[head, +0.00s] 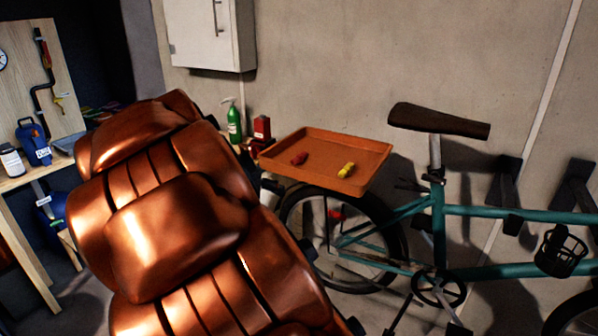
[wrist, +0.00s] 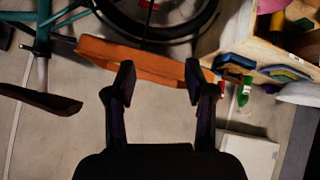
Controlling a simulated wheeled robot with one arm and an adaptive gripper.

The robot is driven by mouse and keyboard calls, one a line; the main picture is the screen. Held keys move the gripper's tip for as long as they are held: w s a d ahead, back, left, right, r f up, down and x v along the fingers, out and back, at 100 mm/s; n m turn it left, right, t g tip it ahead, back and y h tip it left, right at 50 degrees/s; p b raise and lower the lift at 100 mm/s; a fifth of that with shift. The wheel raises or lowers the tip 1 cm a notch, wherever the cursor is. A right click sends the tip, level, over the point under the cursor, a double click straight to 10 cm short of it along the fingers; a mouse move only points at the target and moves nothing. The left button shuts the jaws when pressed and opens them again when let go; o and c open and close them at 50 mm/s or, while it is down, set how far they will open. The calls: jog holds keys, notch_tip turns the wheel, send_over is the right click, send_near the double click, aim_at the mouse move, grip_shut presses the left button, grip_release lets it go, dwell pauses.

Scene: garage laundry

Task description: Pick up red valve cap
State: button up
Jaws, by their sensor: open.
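A small red piece (head: 299,159), which looks like the red valve cap, lies in the left part of an orange tray (head: 318,179) in the head view. A yellow piece (head: 346,170) lies to its right in the same tray. My gripper (wrist: 160,78) is open and empty in the wrist view, its two dark fingers spread apart. The orange tray (wrist: 150,62) shows edge-on beyond the fingertips there, and its contents are hidden. In the head view my copper arm fills the left middle and my gripper cannot be made out clearly.
A teal bicycle (head: 438,225) with a dark saddle (head: 438,120) stands below and right of the tray. A green bottle (head: 233,122) and a red container (head: 262,128) stand left of it. A white cabinet (head: 208,35) hangs on the wall behind. A workbench (head: 20,182) is at left.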

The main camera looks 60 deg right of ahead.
aim_at(296, 158)
jog(key=w+d+m+h, duration=0.1)
jog(key=w+d, duration=0.1)
jog(key=d, duration=0.4)
jog(key=w+d+f+m+h+b, duration=0.1)
jog(key=w+d, duration=0.2)
jog(key=d, duration=0.4)
jog(key=w+d+m+h+b, duration=0.1)
jog(key=w+d+m+h, duration=0.1)
jog(key=d, duration=0.4)
jog(key=shift+w+d+f+t, duration=0.2)
jog(key=shift+d+f+t, duration=0.05)
jog(key=shift+f+t, duration=0.05)
jog(key=shift+w+f+p+x, duration=0.1)
jog(key=shift+p+x, duration=0.15)
jog(key=shift+x, duration=1.1)
jog(key=shift+w+f+p+x, duration=0.1)
jog(key=shift+w+p+x, duration=0.1)
jog(key=shift+x, duration=1.1)
jog(key=shift+a, duration=0.1)
jog(key=shift+c, duration=0.3)
jog(key=c, duration=0.8)
